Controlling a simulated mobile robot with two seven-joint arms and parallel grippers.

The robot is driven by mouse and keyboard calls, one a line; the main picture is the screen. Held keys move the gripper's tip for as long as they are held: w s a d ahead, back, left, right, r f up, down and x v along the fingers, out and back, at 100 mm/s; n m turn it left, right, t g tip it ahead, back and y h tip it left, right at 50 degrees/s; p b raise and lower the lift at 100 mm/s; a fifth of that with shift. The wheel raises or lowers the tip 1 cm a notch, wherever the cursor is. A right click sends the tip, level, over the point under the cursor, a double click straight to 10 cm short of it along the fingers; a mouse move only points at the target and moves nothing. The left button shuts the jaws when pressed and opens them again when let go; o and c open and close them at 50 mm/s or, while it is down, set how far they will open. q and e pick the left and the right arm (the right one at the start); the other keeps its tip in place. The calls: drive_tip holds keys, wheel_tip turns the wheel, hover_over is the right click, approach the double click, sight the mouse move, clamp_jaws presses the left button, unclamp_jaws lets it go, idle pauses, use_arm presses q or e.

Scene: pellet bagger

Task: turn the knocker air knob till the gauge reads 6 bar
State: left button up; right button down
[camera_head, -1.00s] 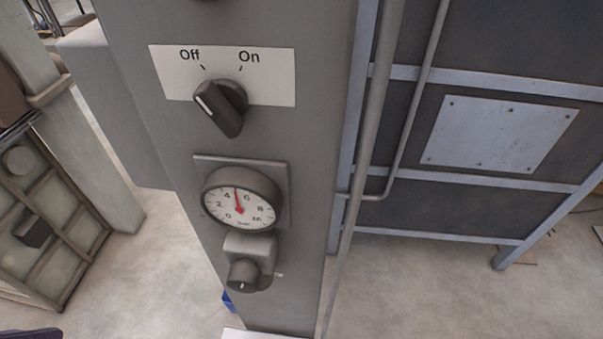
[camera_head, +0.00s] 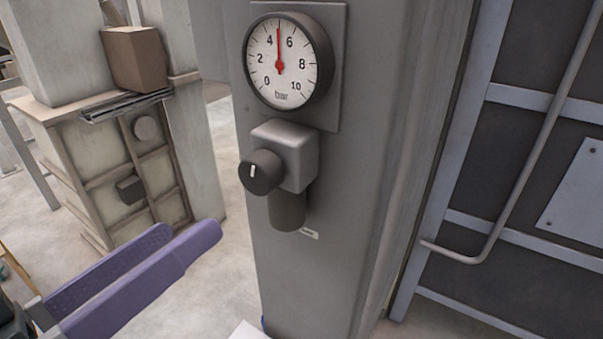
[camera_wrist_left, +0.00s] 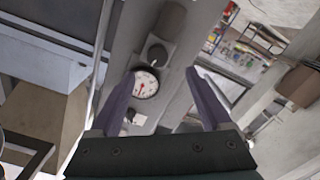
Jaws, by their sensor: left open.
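The gauge's red needle points almost straight up, between 4 and 6, near 5 bar. My left gripper (camera_head: 192,232) has purple fingers, open and empty, left of and below the knob, apart from it. In the left wrist view the gauge (camera_wrist_left: 146,87) and the knob (camera_wrist_left: 157,53) lie beyond the open fingers (camera_wrist_left: 162,75). My right gripper is not in view.
The grey post (camera_head: 335,200) carries the gauge and knob. A pipe (camera_head: 510,190) and a dark framed panel stand at the right. A cardboard box (camera_head: 134,58) rests on a pale cabinet at the back left. Open floor shows between cabinet and post.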

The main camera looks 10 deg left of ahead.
sight(252, 179)
use_arm(q)
drive_tip(key=p+x, duration=0.1)
drive_tip(key=x, duration=0.4)
drive_tip(key=p+x, duration=0.1)
drive_tip(key=x, duration=0.2)
drive_tip(key=shift+w+d+r+p, duration=0.3)
drive_tip(key=shift+r+p, duration=0.05)
drive_tip(key=shift+w+d+f, duration=0.1)
drive_tip(key=shift+w+d, duration=0.1)
drive_tip(key=shift+w, duration=0.35)
clamp_jaws()
